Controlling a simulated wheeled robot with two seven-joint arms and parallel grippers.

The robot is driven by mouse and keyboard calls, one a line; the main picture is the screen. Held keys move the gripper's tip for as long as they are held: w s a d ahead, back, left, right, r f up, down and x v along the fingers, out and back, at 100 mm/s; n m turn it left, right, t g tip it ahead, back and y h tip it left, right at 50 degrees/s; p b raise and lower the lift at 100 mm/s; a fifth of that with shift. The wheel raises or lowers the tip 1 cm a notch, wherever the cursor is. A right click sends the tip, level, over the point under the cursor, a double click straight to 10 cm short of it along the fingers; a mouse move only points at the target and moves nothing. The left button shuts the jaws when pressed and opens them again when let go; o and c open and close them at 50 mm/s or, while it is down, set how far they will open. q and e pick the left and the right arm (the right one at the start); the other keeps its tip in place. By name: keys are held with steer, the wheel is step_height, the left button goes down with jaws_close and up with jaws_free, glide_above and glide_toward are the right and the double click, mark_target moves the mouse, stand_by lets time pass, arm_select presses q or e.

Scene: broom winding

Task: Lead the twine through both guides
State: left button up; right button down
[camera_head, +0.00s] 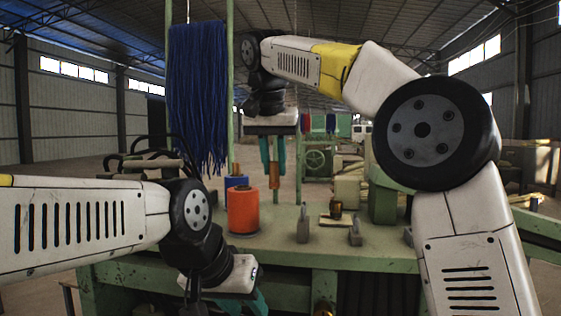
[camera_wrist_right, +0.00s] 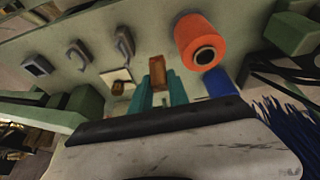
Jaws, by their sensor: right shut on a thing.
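My right gripper (camera_head: 274,166), with teal fingers, points down above the bench and is shut on an orange-brown block (camera_wrist_right: 157,72). The block also shows below its fingers in the head view (camera_head: 275,182). The orange twine spool (camera_head: 243,211) stands upright on the bench, left of the block; a blue spool (camera_head: 236,182) is behind it. Grey upright pieces that look like the guides (camera_head: 303,225) (camera_head: 355,233) stand apart on the bench, right of the spool. I cannot make out a strand of twine. My left gripper (camera_head: 254,302) is low at the bench front, its fingers partly cut off.
Blue strands (camera_head: 198,90) hang at the left by green posts. A third grey piece shows in the right wrist view (camera_wrist_right: 36,66). A small plate with a brown piece (camera_head: 336,212) lies behind the guides. A green block (camera_head: 383,203) stands at the bench's right.

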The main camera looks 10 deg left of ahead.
steer(key=d, duration=1.3)
steer(key=shift+s+d+f, duration=0.2)
steer(key=shift+d, duration=0.2)
steer(key=shift+f, duration=0.1)
steer(key=shift+f, duration=1)
stand_by(0.5)
steer(key=d, duration=1.2)
steer(key=shift+w, duration=0.35)
